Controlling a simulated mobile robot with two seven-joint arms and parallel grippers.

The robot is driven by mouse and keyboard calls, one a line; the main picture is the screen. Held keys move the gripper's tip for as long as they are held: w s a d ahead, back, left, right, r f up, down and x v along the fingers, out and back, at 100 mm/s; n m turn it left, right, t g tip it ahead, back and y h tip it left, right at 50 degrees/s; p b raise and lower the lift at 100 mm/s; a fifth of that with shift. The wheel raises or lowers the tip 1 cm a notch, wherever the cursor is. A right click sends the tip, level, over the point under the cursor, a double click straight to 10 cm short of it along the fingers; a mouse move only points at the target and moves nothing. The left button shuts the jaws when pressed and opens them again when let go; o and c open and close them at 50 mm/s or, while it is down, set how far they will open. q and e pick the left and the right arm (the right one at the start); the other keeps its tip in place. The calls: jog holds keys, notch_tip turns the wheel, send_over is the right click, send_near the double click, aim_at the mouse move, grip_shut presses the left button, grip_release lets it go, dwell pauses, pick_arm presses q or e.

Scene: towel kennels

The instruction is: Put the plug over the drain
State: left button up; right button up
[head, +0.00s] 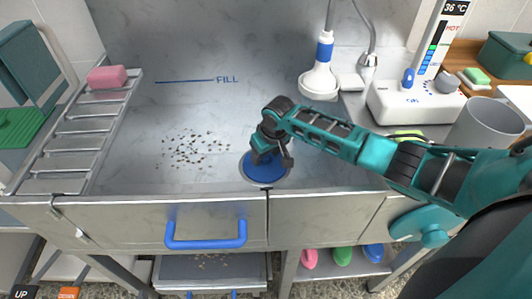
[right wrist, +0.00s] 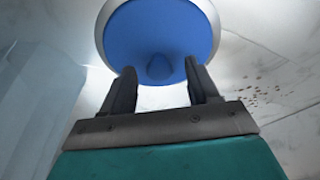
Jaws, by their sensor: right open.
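The blue round plug (head: 262,181) lies on the tub floor near the front wall, with a grey ring around it. I take this ring to be the drain rim (head: 243,169); the drain opening is hidden. In the right wrist view the plug (right wrist: 160,35) fills the top middle, and its small blue knob (right wrist: 159,68) shows between my fingertips. My right gripper (head: 271,159) is right over the plug, open, with one finger on each side of the knob. I cannot tell whether the fingers touch the plug. My left gripper is not in view.
Dark specks (head: 195,148) lie on the tub floor left of the plug. A metal ramp (head: 75,140) with a pink soap bar (head: 107,77) stands at the left. A white-and-blue shower head (head: 320,75) is at the back. A grey cup (head: 485,125) stands right.

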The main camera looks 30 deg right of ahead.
pick_arm(q)
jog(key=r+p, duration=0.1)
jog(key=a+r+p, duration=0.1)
jog(key=p, duration=0.1)
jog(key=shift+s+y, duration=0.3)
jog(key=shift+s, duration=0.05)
pick_arm(e)
jog(key=v, duration=1.3)
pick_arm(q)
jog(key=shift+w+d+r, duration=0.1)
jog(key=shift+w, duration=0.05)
pick_arm(e)
jog(key=shift+f, duration=0.1)
